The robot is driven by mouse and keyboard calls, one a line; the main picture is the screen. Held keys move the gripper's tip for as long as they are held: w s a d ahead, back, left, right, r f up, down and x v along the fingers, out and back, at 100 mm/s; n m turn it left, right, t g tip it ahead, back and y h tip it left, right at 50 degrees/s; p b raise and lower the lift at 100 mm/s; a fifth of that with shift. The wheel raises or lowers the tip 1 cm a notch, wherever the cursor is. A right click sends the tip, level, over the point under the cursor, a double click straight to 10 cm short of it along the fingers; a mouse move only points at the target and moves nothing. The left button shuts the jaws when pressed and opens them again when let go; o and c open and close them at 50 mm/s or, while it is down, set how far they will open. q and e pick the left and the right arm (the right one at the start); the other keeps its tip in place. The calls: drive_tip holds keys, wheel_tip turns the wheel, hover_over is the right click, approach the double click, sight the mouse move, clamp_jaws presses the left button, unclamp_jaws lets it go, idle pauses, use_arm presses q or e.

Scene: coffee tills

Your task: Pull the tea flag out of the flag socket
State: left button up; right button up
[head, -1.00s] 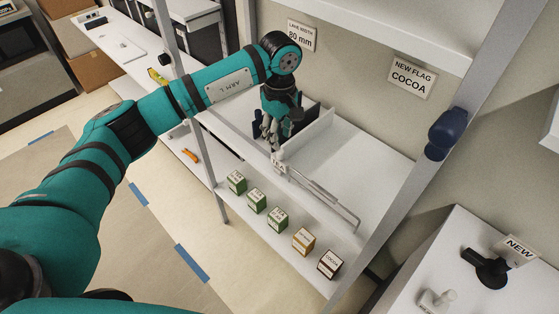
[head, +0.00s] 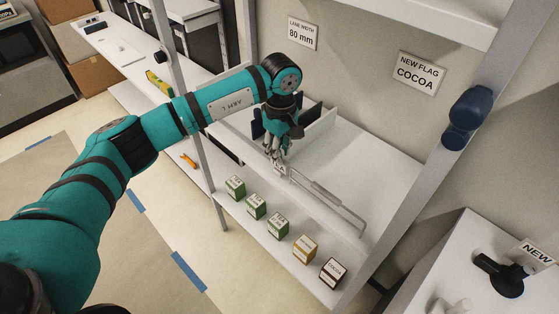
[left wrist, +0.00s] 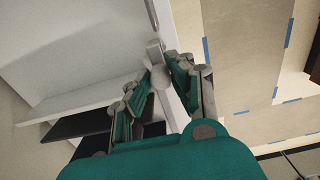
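The tea flag (head: 281,170), a small white plate whose print is partly legible, stands at the front edge of the white shelf, at the near end of a grey wire rail. My left gripper (head: 276,154) points down right at it, its fingertips at the flag's top. In the left wrist view, the fingers (left wrist: 157,68) are apart, with a pale post and a round knob between their tips. Whether they press on it I cannot tell. The flag socket is mostly hidden by the flag and fingers. My right gripper is not in view.
Green, tan and brown boxes (head: 306,249) line the lower ledge, the brown one marked cocoa. A white divider (head: 321,124) stands behind the gripper. A metal upright (head: 420,170) rises at right. The shelf right of the rail is bare.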

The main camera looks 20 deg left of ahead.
use_arm(q)
clamp_jaws()
drive_tip(key=shift+r, duration=0.35)
drive_tip(key=shift+r+p, duration=1.15)
drive_tip(key=shift+r, duration=1.3)
